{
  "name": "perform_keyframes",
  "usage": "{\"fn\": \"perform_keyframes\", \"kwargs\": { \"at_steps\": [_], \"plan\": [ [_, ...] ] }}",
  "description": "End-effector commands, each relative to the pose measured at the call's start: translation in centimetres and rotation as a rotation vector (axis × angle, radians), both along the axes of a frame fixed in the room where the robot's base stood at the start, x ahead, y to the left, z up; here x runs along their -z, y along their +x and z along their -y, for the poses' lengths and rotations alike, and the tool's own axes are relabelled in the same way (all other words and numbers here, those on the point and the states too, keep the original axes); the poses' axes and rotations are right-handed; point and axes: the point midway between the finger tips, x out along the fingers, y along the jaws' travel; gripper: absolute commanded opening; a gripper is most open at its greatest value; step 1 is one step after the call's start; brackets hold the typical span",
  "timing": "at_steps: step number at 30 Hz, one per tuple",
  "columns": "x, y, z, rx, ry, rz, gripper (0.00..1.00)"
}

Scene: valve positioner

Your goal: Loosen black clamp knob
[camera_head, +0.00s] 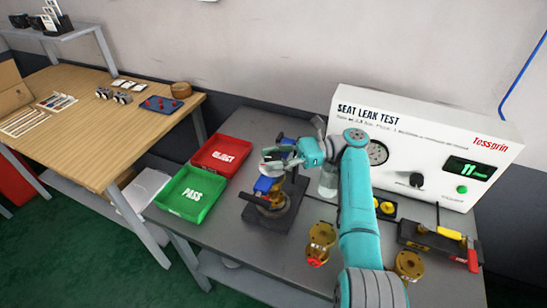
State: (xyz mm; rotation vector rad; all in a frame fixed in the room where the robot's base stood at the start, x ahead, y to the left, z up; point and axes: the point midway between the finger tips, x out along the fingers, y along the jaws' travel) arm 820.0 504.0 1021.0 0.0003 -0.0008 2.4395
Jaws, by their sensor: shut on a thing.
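A dark clamp fixture (271,208) stands on the grey bench, with a blue part (263,185) held in it. My gripper (272,159) is at the top of this fixture, coming in from the right. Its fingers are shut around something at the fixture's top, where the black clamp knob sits. The knob is mostly hidden by the fingers and too small to make out clearly.
A green PASS tray (187,211) and a red REJECT tray (222,139) lie left of the fixture. The white SEAT LEAK TEST box (470,128) stands behind right. Brass valve bodies (320,238) (408,264) and a red-handled clamp (472,258) are on the right.

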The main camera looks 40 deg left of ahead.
Motion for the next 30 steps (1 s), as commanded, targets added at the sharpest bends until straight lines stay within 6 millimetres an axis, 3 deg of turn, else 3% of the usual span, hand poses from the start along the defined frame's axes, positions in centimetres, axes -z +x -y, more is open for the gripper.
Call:
{"fn": "perform_keyframes", "kwargs": {
  "at_steps": [21,22,24,25,30],
  "plan": [
    [0.08,-0.01,0.02,-0.048,-0.001,0.000,0.08],
    [0.08,-0.01,0.02,-0.047,-0.001,0.000,0.45],
    [0.08,-0.01,0.02,-0.047,-0.001,0.000,0.63],
    [0.08,-0.01,0.02,-0.047,-0.001,0.000,0.69],
    [0.06,-0.01,0.01,-0.047,-0.001,0.000,0.69]
  ]
}}
